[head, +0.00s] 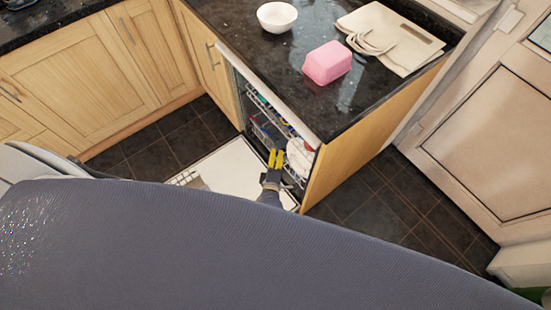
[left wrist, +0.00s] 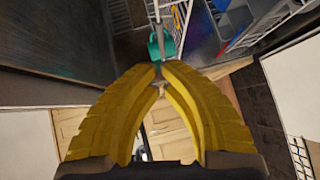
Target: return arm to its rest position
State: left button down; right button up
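My left gripper (head: 275,158) has yellow fingers and is over the open dishwasher, at the front of its racks. In the left wrist view its fingertips (left wrist: 158,70) come close together and look shut. I see nothing clearly held between them. A teal mug (left wrist: 163,46) shows beyond the tips, by a white wire rack. The arm reaches down from the large grey-blue part of my own body that covers the lower head view. My right gripper is not in view.
The dishwasher door (head: 226,168) is folded down. Its racks (head: 265,128) hold dishes. The dark counter (head: 262,60) bears a white bowl (head: 277,16), a pink box (head: 327,62) and a cream bag (head: 392,38). Wooden cabinets (head: 80,85) stand left. Tiled floor (head: 385,205) is free at right.

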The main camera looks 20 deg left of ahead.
pick_arm(q)
jog(key=s+d+f+m+g+h, duration=0.2)
jog(key=s+f+m+g+h, duration=0.1)
jog(key=s+f+m, duration=0.55)
jog(key=s+d+f+m+g+h, duration=0.3)
jog(key=s+f+m, duration=0.4)
jog(key=f, duration=0.3)
jog(key=s+a+f+m+g+y, duration=0.1)
jog(key=s+a+f+m+g, duration=0.1)
jog(key=s, duration=0.8)
jog(key=s+a+f+m+g, duration=0.2)
jog(key=s+a+f+g, duration=0.1)
jog(key=s+a+f, duration=0.4)
jog(key=s+a+f+m+g+y, duration=0.1)
jog(key=s+a+f+m+g, duration=0.2)
jog(key=s, duration=1)
notch_tip(320, 180, down, 2)
jog(key=shift+s+a+g+y, duration=0.3)
jog(key=shift+s+a, duration=0.05)
jog(key=shift+a, duration=0.9)
